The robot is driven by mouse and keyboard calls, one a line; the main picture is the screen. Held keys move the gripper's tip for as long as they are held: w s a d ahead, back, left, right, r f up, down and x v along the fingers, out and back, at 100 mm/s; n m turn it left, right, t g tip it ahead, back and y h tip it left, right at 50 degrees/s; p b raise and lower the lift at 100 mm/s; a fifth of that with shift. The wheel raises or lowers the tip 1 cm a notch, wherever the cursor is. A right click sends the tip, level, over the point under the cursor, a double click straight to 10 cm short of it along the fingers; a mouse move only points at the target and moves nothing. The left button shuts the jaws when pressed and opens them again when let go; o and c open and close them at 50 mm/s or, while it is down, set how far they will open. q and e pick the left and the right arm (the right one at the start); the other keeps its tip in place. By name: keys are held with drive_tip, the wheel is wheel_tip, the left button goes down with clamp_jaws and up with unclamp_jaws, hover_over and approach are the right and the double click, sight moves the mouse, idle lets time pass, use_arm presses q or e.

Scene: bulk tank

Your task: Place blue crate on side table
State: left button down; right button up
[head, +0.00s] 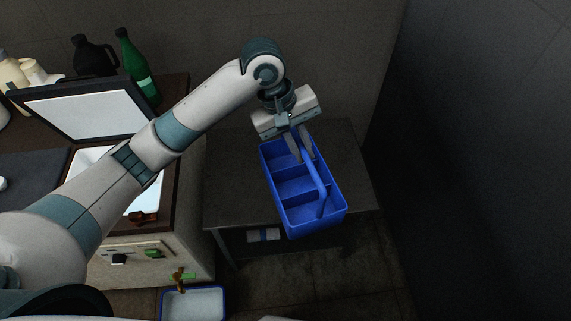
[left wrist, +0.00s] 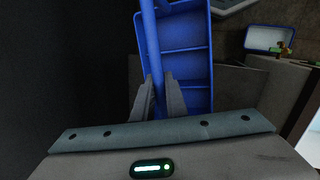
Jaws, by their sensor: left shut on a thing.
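The blue crate (head: 290,218) has several compartments and a long bar handle. My left gripper (head: 300,152) points down over it, shut on the handle near the crate's far end. The left wrist view shows the handle (left wrist: 151,40) running between the fingers (left wrist: 159,82) and the crate (left wrist: 206,70) below. The dark side table (head: 232,185) stands under the crate. The crate's near end reaches past the table's front edge in the picture. I cannot tell whether its base touches the tabletop. My right gripper is not in view.
At left, a counter holds an open-lidded tank (head: 85,108), a green bottle (head: 136,68) and a dark jug (head: 92,55). A blue-rimmed white tray (head: 195,304) is low in front. A dark wall (head: 470,150) stands at right. Tabletop shows bare on both sides of the crate.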

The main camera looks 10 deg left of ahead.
use_arm(q)
drive_tip(key=w+a+f+n+t, duration=0.1)
drive_tip(key=a+f+n, duration=0.1)
drive_tip(key=f+n, duration=0.1)
drive_tip(key=w+a+f+n+t+y+p, duration=0.1)
drive_tip(key=w+f+n, duration=0.1)
drive_tip(key=f+n, duration=0.1)
drive_tip(key=w+a+f+n+t+p, duration=0.1)
drive_tip(key=a+f+n, duration=0.1)
drive_tip(key=f+n, duration=0.1)
drive_tip(key=shift+w+a+f+n+y, duration=0.3)
drive_tip(key=shift+w+n, duration=0.1)
drive_tip(key=shift+n, duration=0.4)
drive_tip(key=shift+a+f+n, duration=0.3)
drive_tip(key=shift+f, duration=0.05)
drive_tip(key=shift+w+a, duration=0.15)
drive_tip(key=w+a+f+p, duration=0.2)
drive_tip(key=w+a+f, duration=0.5)
drive_tip(key=a, duration=0.1)
drive_tip(key=shift+w+a+p, duration=0.2)
drive_tip(key=shift+p, duration=0.15)
